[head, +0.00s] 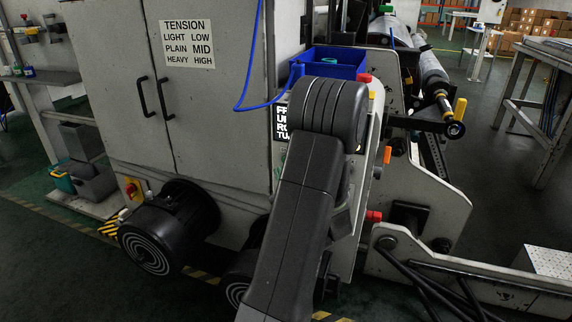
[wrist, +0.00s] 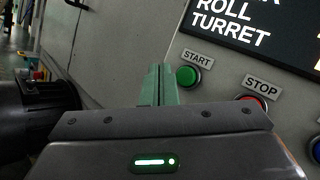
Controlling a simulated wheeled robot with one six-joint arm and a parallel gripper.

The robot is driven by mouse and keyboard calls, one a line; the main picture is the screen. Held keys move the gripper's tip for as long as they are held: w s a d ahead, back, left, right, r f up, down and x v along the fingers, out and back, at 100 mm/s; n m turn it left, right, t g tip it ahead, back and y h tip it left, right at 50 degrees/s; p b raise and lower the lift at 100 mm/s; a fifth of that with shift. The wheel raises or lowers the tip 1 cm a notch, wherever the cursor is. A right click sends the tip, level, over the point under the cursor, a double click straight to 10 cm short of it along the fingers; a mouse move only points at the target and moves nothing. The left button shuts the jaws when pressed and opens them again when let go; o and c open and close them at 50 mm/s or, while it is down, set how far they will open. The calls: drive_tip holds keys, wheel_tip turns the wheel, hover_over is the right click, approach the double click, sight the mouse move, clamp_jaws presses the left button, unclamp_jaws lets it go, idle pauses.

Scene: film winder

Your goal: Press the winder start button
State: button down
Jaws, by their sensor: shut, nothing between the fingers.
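In the wrist view, the green start button (wrist: 188,77) sits on the panel under a START label (wrist: 197,57). My gripper (wrist: 159,72) shows its green fingers shut together and empty, just left of the button in the picture. I cannot tell how far its tips are from the panel. In the head view, the winder (head: 215,100) is a large grey cabinet with rollers on its right side. My arm covers most of the button panel there, and my gripper is hidden.
The red stop button (wrist: 252,102) is right of the start button under a STOP label, partly hidden by my gripper body. A blue button (wrist: 316,150) shows at the right edge. A blue bin (head: 325,61) with a hanging blue hose (head: 255,60) is above the panel.

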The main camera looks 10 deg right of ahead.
drive_tip(key=shift+s+a, duration=0.6)
drive_tip(key=shift+s, duration=0.25)
